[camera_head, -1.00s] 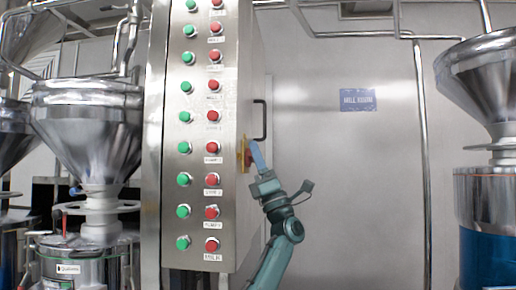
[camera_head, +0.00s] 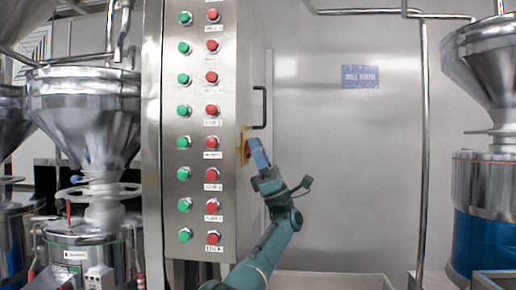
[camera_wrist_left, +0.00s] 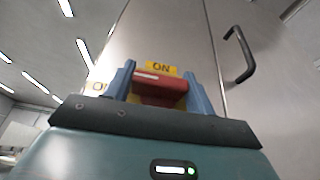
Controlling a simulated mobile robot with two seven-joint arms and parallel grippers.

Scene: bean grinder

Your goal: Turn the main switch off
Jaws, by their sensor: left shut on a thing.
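The main switch (camera_wrist_left: 160,88) is a red handle on a yellow plate (camera_wrist_left: 162,70) marked ON, on the side of the steel control cabinet. In the head view the yellow plate (camera_head: 243,144) shows on the cabinet's right side. My left gripper (camera_wrist_left: 158,92) is shut on the red handle, with one blue finger on each side of it. The left gripper also shows in the head view (camera_head: 257,152), where it hides most of the handle. A second yellow label, partly hidden by the left finger, shows at the left in the wrist view. My right gripper is not in view.
The cabinet front (camera_head: 219,60) carries columns of green and red buttons. A black door handle (camera_head: 262,107) is just above my gripper. Steel hoppers stand at the left (camera_head: 85,115) and right (camera_head: 490,70).

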